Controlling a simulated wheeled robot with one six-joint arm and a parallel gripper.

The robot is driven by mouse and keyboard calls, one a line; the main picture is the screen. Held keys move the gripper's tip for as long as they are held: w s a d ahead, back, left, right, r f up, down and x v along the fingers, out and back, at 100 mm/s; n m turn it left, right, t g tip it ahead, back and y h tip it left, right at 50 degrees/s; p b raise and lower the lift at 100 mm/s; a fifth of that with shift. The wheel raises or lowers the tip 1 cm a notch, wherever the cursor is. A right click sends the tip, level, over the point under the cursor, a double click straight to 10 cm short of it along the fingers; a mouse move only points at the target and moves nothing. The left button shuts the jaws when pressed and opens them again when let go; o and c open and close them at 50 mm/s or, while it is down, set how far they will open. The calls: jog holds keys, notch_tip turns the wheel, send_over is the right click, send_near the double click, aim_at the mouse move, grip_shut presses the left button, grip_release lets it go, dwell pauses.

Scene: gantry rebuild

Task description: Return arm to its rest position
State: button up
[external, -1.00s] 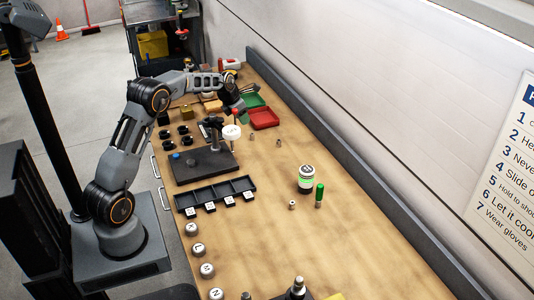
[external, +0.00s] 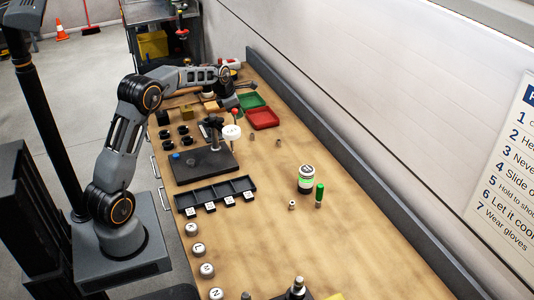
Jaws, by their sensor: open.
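My arm (external: 127,130) rises from its base at the left and reaches over the far part of the workbench (external: 262,185). My gripper (external: 238,92) is at the far end, above the bench near the green tray (external: 251,101) and the red tray (external: 263,119). It is open, with nothing visible in it. The fingertips are small and partly hidden by the wrist.
A dark fixture plate (external: 204,165) with a post and white-topped knob (external: 231,132) stands below the arm. A black compartment tray (external: 216,194), a white-and-green jar (external: 306,179) and a green-handled tool (external: 319,194) are nearer.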

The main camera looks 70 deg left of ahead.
jog(key=s+d+r+m+y, duration=0.2)
jog(key=s+d+r+m, duration=0.5)
jog(key=m, duration=0.8)
jog(key=s+d+r+m+h, duration=0.1)
jog(key=s+d+m, duration=0.35)
jog(key=d, duration=0.35)
jog(key=s+d+r+m+h, duration=0.1)
jog(key=s+d+m, duration=0.2)
jog(key=d+m, duration=0.3)
jog(key=s+d+f+m+h, duration=0.1)
jog(key=s+d+f+m, duration=0.2)
jog(key=s+d+m, duration=0.6)
jog(key=shift+s+d+f, duration=0.35)
jog(key=shift+s+d, duration=0.35)
jog(key=shift+d, duration=0.35)
jog(key=shift+o, duration=0.5)
